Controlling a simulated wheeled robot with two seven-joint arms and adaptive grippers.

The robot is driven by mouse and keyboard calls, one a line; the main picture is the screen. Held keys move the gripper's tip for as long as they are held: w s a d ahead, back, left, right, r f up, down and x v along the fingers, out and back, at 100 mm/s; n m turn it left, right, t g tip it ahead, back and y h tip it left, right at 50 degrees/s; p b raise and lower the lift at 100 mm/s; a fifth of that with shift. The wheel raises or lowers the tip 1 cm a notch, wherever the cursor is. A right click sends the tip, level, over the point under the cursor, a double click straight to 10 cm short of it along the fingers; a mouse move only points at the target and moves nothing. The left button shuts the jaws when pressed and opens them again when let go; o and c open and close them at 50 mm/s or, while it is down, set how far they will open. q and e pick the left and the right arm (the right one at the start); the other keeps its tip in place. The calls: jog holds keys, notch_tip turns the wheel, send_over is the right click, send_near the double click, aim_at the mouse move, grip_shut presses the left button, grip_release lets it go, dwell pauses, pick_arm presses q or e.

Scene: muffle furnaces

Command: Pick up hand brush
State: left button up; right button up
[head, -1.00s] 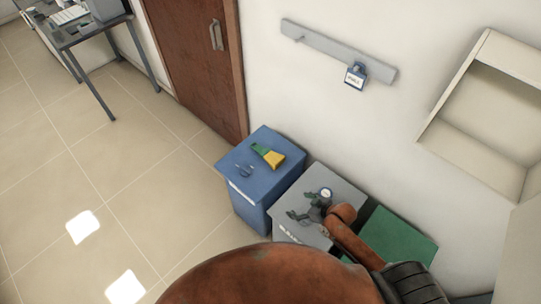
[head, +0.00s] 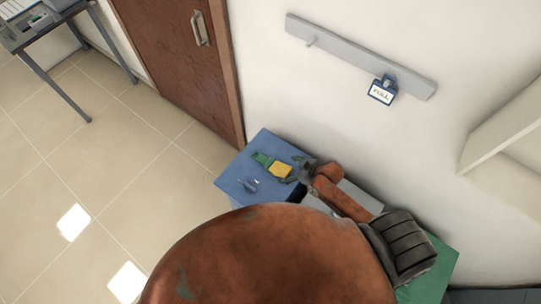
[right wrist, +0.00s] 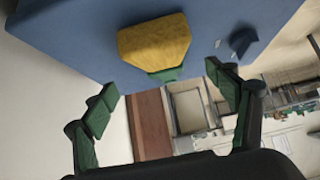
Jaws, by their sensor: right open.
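The hand brush (head: 273,166), with a green handle and a yellow head, lies on top of the blue bin (head: 236,181). In the right wrist view its yellow head (right wrist: 154,42) and a bit of green show against the blue top. My right gripper (head: 297,171) is just right of the yellow end in the head view. In the right wrist view, its green-padded fingers (right wrist: 165,88) are open and empty, spread to either side of the brush but short of it. My left gripper is not in view.
A small dark blue item (head: 249,184) lies on the blue bin near the brush. A grey bin (head: 362,193) and a green bin (head: 432,272) stand to the right, partly hidden by my arm. The wall is close behind; open floor lies left.

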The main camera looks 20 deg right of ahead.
aim_at(277, 167)
jog(key=shift+w+a+f, duration=0.1)
jog(key=shift+w+f, duration=0.05)
jog(key=shift+w, duration=0.1)
jog(key=x, duration=0.3)
jog(key=shift+w+a+f, duration=0.1)
jog(key=shift+w+a, duration=0.1)
jog(key=shift+a, duration=0.1)
jog(key=shift+x, duration=1.2)
jog(key=shift+w+a+f, duration=0.2)
jog(key=shift+w+f, duration=0.05)
jog(key=shift+f, duration=0.15)
jog(key=c, duration=1.2)
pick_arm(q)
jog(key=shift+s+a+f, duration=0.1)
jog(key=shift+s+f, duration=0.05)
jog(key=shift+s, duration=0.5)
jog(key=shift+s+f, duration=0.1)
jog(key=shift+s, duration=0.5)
pick_arm(e)
jog(key=shift+c, duration=0.6)
